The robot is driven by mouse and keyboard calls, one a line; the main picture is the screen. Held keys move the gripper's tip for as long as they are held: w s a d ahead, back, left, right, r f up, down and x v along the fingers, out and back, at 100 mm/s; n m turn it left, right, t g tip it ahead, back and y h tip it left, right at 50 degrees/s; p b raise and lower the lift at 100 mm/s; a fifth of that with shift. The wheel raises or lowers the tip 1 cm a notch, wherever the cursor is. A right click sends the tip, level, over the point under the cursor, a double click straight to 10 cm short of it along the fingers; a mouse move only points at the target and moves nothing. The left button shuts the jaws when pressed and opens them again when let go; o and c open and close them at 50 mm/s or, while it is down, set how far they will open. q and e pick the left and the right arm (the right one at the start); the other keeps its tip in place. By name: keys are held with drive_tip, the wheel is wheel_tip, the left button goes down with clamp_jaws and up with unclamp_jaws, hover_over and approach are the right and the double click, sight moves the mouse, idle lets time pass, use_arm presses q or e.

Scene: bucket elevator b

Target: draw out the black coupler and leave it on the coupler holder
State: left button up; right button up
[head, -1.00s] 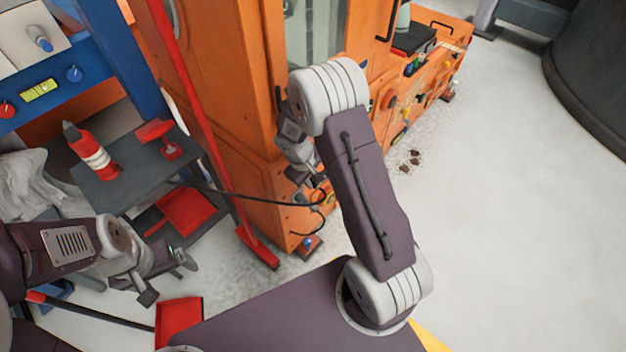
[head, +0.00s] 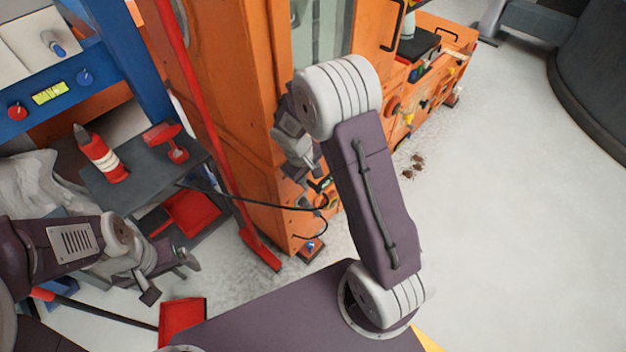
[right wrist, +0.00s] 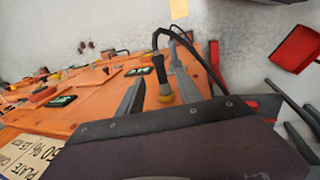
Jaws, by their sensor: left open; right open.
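The black coupler (right wrist: 161,74) shows in the right wrist view, with a yellow ring at its near end and a black hose curving away from it. It lies between the two fingers of my right gripper (right wrist: 157,78), which is open with a gap visible on the left side. In the head view my right gripper (head: 312,172) is beside the orange machine (head: 240,110), partly hidden by my arm; the coupler cannot be made out there. My left gripper (head: 172,276) is open and empty at the lower left. I cannot pick out the coupler holder.
A black hose (head: 245,202) runs from the grey cart (head: 135,185) to the machine. A red post (head: 205,115) stands between them. The cart bears a red-and-white bottle (head: 102,155) and a red tool (head: 168,140). Two green displays (right wrist: 140,71) show on the machine.

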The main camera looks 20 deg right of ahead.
drive_tip(key=shift+v, duration=1.65)
